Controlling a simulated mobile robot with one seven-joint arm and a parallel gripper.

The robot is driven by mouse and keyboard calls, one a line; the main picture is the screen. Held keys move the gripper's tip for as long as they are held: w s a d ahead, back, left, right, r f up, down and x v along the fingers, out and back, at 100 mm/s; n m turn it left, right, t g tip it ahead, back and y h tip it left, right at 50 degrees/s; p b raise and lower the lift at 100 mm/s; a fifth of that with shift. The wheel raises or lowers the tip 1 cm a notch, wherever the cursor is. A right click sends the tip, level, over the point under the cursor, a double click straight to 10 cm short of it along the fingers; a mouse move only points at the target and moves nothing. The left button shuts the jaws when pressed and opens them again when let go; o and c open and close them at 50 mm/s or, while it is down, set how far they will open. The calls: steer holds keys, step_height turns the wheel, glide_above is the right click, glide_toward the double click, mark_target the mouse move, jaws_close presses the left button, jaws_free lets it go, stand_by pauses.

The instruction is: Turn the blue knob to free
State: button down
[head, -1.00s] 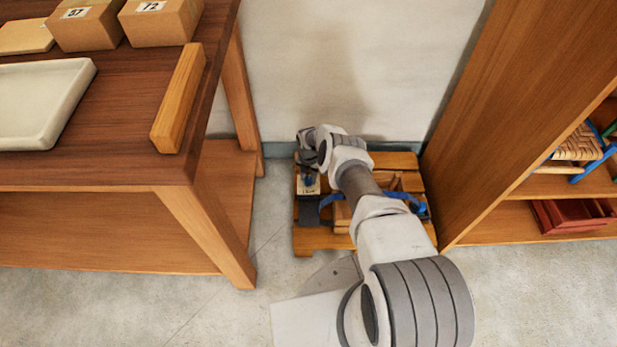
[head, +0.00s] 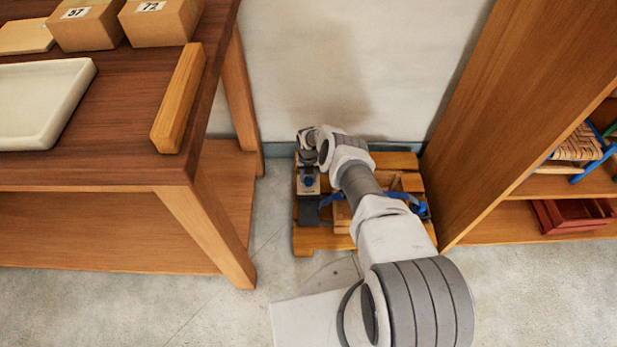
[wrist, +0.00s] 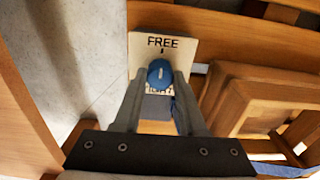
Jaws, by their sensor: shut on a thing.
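The blue knob (wrist: 160,72) sits on a pale plate (wrist: 141,48) marked FREE at its top, with a short dark tick under the word. A white line on the knob's face stands upright in the wrist view, in line with that tick. Lettering below the knob is partly hidden. My gripper (wrist: 161,79) is shut on the knob, one finger on each side. In the head view the knob (head: 308,181) shows small, just below my wrist.
The plate is on a low slatted wooden platform (head: 315,240) by the wall. A wooden crate (wrist: 225,110) and blue strap (head: 400,196) lie to the right. A table (head: 120,170) stands left, a shelf unit (head: 530,110) right.

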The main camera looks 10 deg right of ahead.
mark_target(308, 179)
steer(key=shift+c, duration=2.4)
jaws_free()
step_height(308, 179, up, 17)
steer(key=p, duration=0.7)
steer(key=shift+r+p, duration=0.2)
steer(key=shift+p, duration=0.2)
